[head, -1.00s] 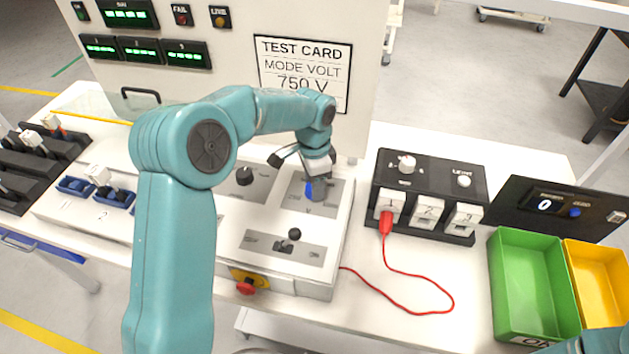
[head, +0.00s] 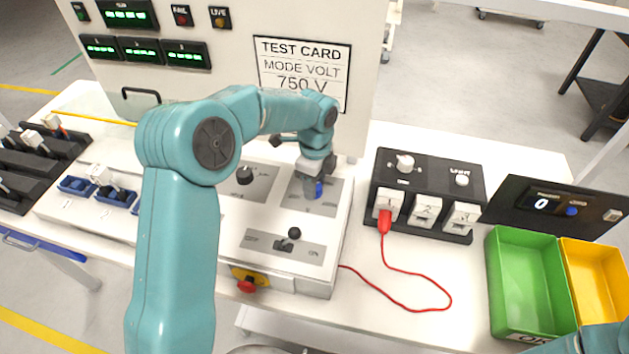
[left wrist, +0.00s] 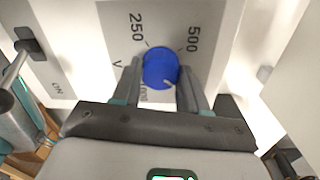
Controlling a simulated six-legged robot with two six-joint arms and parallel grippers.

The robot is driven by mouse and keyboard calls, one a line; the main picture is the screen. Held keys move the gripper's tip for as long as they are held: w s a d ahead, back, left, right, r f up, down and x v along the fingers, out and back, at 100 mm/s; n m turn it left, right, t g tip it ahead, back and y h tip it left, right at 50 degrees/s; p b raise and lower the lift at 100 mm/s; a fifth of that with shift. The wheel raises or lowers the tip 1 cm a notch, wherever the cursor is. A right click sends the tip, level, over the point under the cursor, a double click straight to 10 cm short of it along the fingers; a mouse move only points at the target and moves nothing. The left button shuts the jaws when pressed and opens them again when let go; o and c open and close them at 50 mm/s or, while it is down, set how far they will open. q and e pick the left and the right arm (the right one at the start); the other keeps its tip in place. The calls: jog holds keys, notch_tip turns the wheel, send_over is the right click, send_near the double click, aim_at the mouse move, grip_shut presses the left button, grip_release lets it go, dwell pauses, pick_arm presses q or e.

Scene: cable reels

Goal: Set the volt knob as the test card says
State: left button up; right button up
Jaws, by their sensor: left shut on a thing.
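The test card (head: 303,72) reads "MODE VOLT" and "750 V". The blue volt knob (head: 319,190) sits on a grey plate of the white console. In the left wrist view the knob (left wrist: 160,66) is between both fingers of my left gripper (left wrist: 158,88), which is shut on it. A pale mark on the knob points to the lower right of that picture. The labels 250 and 500 show above it; "V" is at its left, and another label below is partly hidden. In the head view my left gripper (head: 315,186) covers part of the knob. My right gripper is out of view.
A black knob (head: 244,175) and a lever (head: 294,233) are close by on the console. A red stop button (head: 246,286) is on its front. A black socket box (head: 430,185) with a red cable (head: 415,312) stands right. Green (head: 527,285) and yellow bins are further right.

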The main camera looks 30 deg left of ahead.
pick_arm(q)
jog(key=shift+a+m, duration=0.1)
jog(key=shift+m, duration=0.2)
jog(key=o, duration=1.1)
jog(key=shift+c, duration=0.2)
notch_tip(320, 180, up, 16)
jog(key=shift+w+r, duration=0.2)
jog(key=shift+w, duration=0.1)
jog(key=shift+s+f, duration=0.1)
jog(key=shift+s, duration=0.05)
